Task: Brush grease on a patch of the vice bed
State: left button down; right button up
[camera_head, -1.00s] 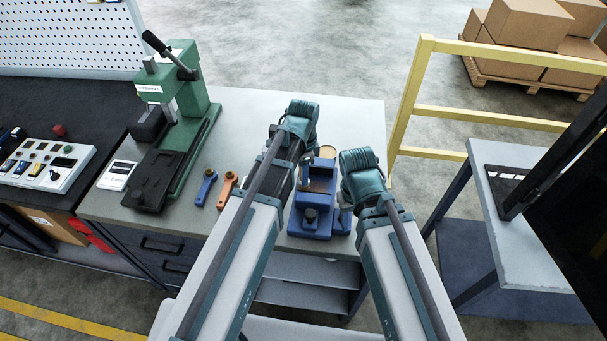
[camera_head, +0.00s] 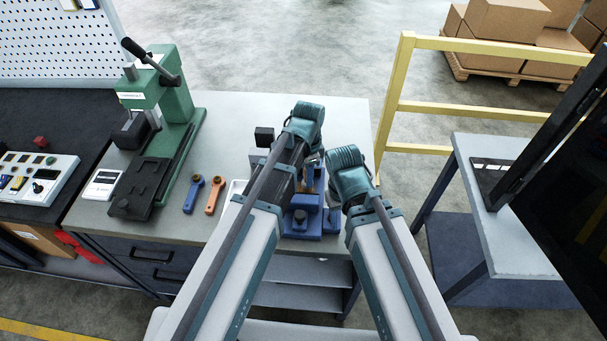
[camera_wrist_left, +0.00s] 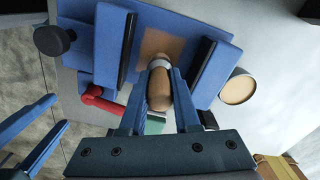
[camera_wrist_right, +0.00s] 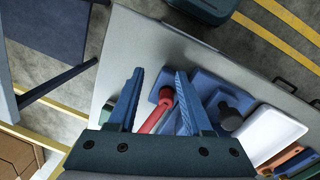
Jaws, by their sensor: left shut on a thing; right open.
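The blue vice (camera_head: 303,218) stands near the bench's front edge, partly hidden by my arms. In the left wrist view its bed shows a tan patch (camera_wrist_left: 160,44) between the two dark-faced jaws. My left gripper (camera_wrist_left: 164,84) is shut on the brush (camera_wrist_left: 158,92), by its wooden handle. Its pale ferrule points at the tan patch; the bristles are hard to tell from it, so I cannot tell if they touch. A round tan-topped pot (camera_wrist_left: 238,88) is right of the vice there. My right gripper (camera_wrist_right: 158,75) is open and empty, beside the vice. A red handle (camera_wrist_right: 154,113) shows beyond its fingers.
A white tray (camera_wrist_right: 270,135) lies beside the vice. A blue wrench (camera_head: 193,194) and an orange one (camera_head: 215,194) lie left of it, then a green press (camera_head: 168,110). A black block (camera_head: 264,137) is behind my left arm. A yellow rail (camera_head: 392,100) stands right of the bench.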

pick_arm(q)
jog(key=shift+d, duration=1.35)
jog(key=shift+f, duration=0.15)
pick_arm(e)
jog(key=shift+f, duration=0.15)
pick_arm(q)
jog(key=shift+a, duration=1.95)
jog(key=shift+a, duration=1.85)
